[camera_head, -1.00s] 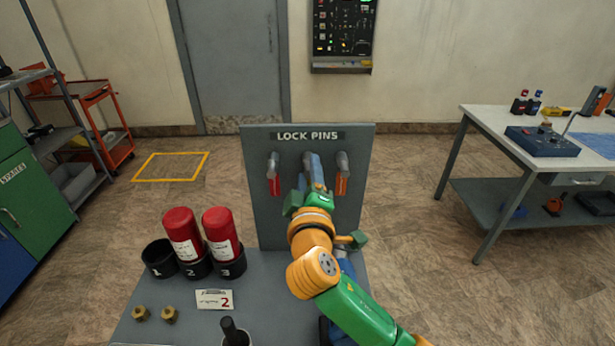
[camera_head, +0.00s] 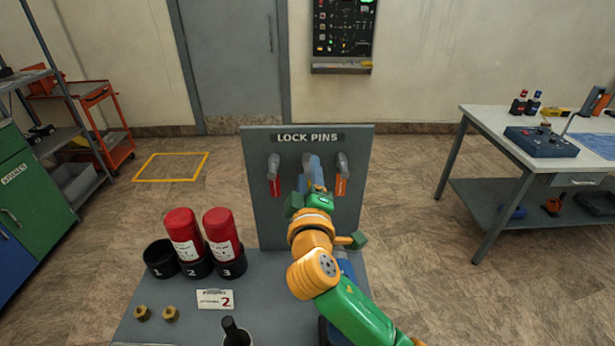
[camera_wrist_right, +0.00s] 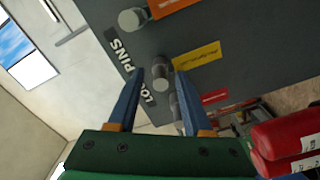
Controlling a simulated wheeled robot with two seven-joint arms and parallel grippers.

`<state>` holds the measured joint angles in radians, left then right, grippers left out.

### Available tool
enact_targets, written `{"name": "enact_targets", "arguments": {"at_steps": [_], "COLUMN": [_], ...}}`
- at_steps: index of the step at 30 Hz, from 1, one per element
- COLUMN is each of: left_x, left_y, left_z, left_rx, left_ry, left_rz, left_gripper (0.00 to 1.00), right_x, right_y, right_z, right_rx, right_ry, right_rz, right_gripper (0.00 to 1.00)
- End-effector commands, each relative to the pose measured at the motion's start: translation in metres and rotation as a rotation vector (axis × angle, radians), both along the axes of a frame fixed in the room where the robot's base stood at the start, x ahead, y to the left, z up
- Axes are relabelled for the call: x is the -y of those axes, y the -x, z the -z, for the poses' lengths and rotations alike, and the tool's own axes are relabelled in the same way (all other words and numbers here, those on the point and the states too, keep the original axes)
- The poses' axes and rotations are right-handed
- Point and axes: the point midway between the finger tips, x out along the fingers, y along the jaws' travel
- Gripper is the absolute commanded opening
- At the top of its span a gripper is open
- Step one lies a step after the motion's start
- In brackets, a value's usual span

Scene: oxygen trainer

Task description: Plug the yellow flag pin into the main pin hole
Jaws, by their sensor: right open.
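The yellow flag pin shows in the right wrist view as a grey knob (camera_wrist_right: 161,72) with a yellow flag (camera_wrist_right: 197,54), at the middle place of the grey LOCK PINS panel (camera_head: 257,222). My right gripper (camera_wrist_right: 158,72) is open, with one blue finger on each side of this knob. I cannot tell whether either finger touches it. In the head view my right gripper (camera_head: 315,170) reaches the middle of the panel and hides the yellow flag and any hole there. My left gripper is not in view.
A red-flagged pin (camera_head: 275,186) is left of the gripper and an orange-flagged pin (camera_head: 341,186) is right of it, both close. Red cylinders (camera_head: 183,232) stand in black cups on the bench at left. A card (camera_head: 215,299) and brass nuts (camera_head: 143,313) lie in front.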

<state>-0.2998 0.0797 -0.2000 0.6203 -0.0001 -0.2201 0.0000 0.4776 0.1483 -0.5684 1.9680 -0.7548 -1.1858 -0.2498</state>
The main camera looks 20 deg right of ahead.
Motion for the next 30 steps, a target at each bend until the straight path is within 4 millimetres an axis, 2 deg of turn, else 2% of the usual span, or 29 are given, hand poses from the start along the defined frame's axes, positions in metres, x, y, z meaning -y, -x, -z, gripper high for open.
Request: {"name": "enact_targets", "arguments": {"at_steps": [1, 3, 6, 14, 30], "left_x": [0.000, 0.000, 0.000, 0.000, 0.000], "left_y": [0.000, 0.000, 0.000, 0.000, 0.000], "left_z": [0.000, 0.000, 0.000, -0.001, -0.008], "left_rx": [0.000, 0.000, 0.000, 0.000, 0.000], "left_ry": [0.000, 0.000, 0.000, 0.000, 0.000], "left_rz": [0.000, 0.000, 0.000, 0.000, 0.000], "left_gripper": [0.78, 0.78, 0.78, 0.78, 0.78], "right_x": [0.000, 0.000, 0.000, -0.001, -0.009], "right_y": [0.000, 0.000, 0.000, 0.002, 0.032], "right_z": [0.000, 0.000, 0.000, 0.000, 0.000], "right_rx": [0.000, 0.000, 0.000, -0.001, -0.002], "right_ry": [0.000, 0.000, 0.000, 0.000, 0.000], "right_rz": [0.000, 0.000, 0.000, 0.000, -0.001], "right_gripper": [0.42, 0.23, 0.00, 0.00, 0.00]}}
